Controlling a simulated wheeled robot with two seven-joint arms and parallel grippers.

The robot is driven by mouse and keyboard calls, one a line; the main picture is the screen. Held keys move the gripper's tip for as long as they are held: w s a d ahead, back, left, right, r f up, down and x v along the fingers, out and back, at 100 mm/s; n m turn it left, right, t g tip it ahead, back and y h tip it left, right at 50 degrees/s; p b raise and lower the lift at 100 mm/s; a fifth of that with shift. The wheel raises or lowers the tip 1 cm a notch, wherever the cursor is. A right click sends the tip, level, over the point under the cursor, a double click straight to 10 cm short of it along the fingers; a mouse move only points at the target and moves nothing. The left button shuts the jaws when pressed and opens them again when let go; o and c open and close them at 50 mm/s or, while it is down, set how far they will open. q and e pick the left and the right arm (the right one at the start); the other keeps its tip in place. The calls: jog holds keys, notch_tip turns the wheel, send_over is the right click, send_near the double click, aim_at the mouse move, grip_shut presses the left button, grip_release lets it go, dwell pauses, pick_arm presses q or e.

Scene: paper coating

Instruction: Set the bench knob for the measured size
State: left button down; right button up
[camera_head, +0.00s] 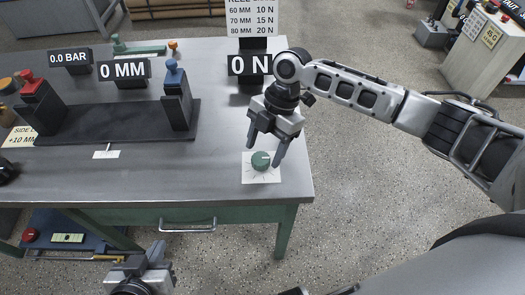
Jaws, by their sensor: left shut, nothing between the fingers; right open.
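The green bench knob (260,161) sits on a white dial plate (261,176) near the right front corner of the bench. My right gripper (266,158) is open just above the knob, its fingers pointing down on either side; I cannot tell whether they touch it. A black display behind it (250,65) reads "0 N". A size chart (252,18) lists 60 MM 10 N, 70 MM 15 N and 80 MM 20 N. Another display (124,69) reads "0 MM". My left gripper (140,258) is shut and empty, low in front of the bench.
On the bench (221,120), a dark base carries a red-topped post (41,104) and a blue-topped post (177,96). A display (71,57) reads "0.0 BAR". A partly hidden note (19,137) shows "+10 MM". A drawer handle (188,228) juts from the bench front.

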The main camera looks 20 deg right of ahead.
jog(key=shift+x, duration=1)
jog(key=c, duration=1)
